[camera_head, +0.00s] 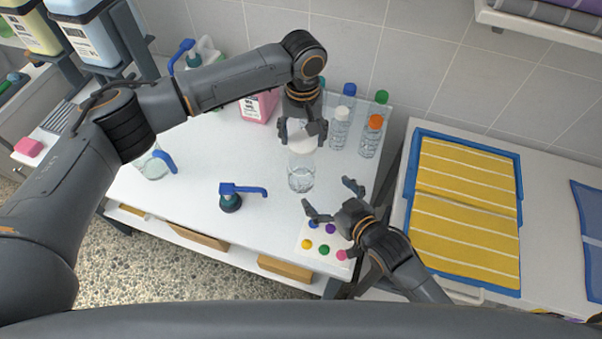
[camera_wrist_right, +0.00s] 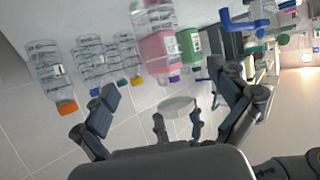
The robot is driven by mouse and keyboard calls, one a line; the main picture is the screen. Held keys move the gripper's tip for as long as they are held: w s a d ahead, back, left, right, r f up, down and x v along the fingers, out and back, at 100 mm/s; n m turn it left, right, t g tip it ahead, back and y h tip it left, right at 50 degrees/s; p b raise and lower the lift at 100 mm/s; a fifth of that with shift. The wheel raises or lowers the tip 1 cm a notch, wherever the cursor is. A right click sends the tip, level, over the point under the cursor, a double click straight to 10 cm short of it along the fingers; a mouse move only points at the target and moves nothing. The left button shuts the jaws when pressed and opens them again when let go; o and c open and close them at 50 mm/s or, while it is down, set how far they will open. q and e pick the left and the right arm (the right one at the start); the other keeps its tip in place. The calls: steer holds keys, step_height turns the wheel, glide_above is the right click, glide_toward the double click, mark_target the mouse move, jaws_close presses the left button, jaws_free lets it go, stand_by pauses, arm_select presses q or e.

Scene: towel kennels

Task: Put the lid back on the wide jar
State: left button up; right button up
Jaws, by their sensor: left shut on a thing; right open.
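The wide jar (camera_head: 301,176) is clear and stands upright on the white table in the middle of the head view. My left gripper (camera_head: 302,131) is shut on the white round lid (camera_head: 302,143) and holds it at the jar's top. I cannot tell whether the lid touches the rim. The lid (camera_wrist_right: 176,107) also shows in the right wrist view, between my left gripper's fingers (camera_wrist_right: 178,125). My right gripper (camera_head: 330,197) is open and empty, to the lower right of the jar. I cannot make out the jar in the right wrist view.
Several clear bottles stand right of the jar, including an orange-capped one (camera_head: 371,137). A pink bottle (camera_head: 260,105) stands behind. A blue-headed pump (camera_head: 231,197) stands left of the jar. A card with coloured dots (camera_head: 323,240) lies under my right gripper. Yellow towels (camera_head: 465,205) lie at the right.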

mark_target(301, 172)
arm_select(q)
steer(key=shift+w+a+f, duration=0.15)
steer(key=shift+w+a, duration=0.05)
arm_select(e)
steer(key=x, duration=1.2)
steer(key=shift+w+a+f, duration=0.1)
steer(key=shift+a+f, duration=0.05)
steer(key=c, duration=1.8)
arm_select(q)
steer(key=shift+f, duration=2.5)
steer(key=shift+f, duration=0.85)
steer(key=shift+f, duration=0.6)
arm_select(e)
steer(key=shift+f, duration=0.1)
